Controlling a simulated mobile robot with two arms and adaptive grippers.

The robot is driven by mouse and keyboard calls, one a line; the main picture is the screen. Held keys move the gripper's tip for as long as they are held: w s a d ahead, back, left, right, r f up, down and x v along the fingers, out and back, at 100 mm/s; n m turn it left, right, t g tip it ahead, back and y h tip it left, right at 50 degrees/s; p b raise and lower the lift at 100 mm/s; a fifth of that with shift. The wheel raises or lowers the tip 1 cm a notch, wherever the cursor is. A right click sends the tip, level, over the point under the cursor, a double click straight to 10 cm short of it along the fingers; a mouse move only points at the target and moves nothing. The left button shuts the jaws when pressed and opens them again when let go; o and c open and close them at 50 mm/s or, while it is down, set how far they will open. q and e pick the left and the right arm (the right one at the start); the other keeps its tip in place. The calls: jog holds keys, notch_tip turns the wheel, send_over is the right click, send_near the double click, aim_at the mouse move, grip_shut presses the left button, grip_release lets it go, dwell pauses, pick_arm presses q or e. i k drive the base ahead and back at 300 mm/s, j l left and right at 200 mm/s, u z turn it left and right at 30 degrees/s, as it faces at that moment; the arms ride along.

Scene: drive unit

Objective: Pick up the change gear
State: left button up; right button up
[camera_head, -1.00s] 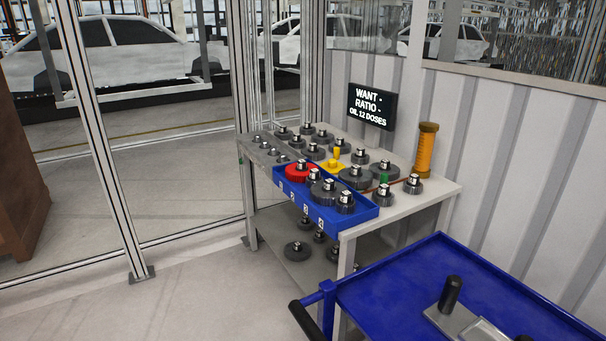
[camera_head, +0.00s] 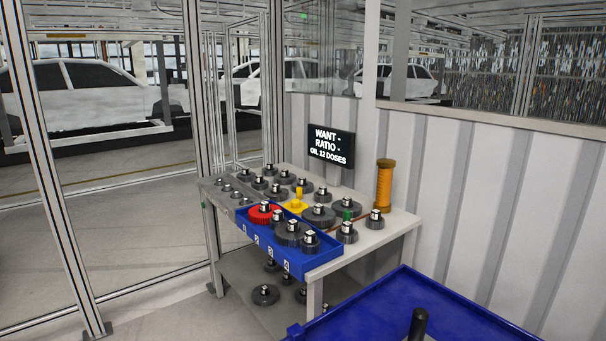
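Several dark grey gears with light hubs stand on a grey table (camera_head: 385,233). A blue tray (camera_head: 272,256) with numbered slots lies along the table's front edge. It holds a red gear (camera_head: 263,214) and dark gears, among them a large dark gear (camera_head: 289,234) and a smaller dark gear (camera_head: 310,246). Other dark gears stand behind the tray, such as one gear (camera_head: 319,217) near the middle. I cannot tell which one is the change gear. Neither of my grippers shows in the head view.
A screen (camera_head: 331,147) reads "WANT - RATIO - OIL 12 DOSES". An orange cylinder (camera_head: 384,187) stands at the table's back right. More gears (camera_head: 265,294) lie on the lower shelf. A blue cart (camera_head: 400,310) with a dark handle-like post is in front. A ribbed wall closes the right side.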

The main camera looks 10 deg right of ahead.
aim_at(261, 213)
jog(key=z, duration=0.35)
jog(key=i+j+z, duration=0.4)
jog(key=j+z, duration=0.15)
jog(key=i+j+z, duration=0.1)
jog(key=j+z, duration=0.2)
jog(key=j, duration=0.2)
